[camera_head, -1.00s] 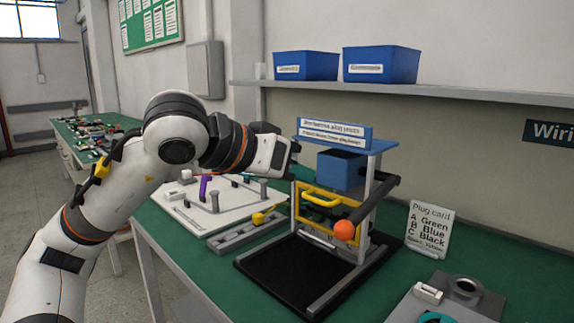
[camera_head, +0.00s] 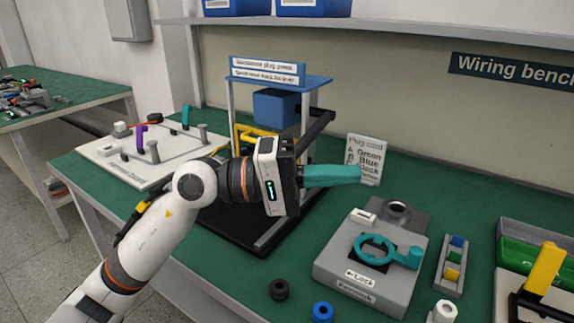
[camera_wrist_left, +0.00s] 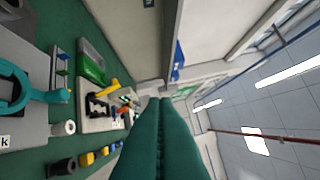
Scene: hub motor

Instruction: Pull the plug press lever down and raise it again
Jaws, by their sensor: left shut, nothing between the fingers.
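The plug press (camera_head: 277,80) stands on the green bench with a blue sign on top, a blue block (camera_head: 275,109) and a yellow frame (camera_head: 246,133). Part of its dark lever (camera_head: 319,126) shows at the press's right side. The orange lever knob is hidden behind my left gripper's body. My left gripper (camera_head: 358,173) is in front of the press and points right, with its teal fingers closed together and empty. In the left wrist view its fingers (camera_wrist_left: 160,101) lie side by side with nothing between them. My right gripper is not in view.
A plug card (camera_head: 366,157) stands just beyond the left fingertips. A grey fixture with a teal ring (camera_head: 374,248) is to the right, near a small tray (camera_head: 452,265). A white board (camera_head: 120,165) is at left.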

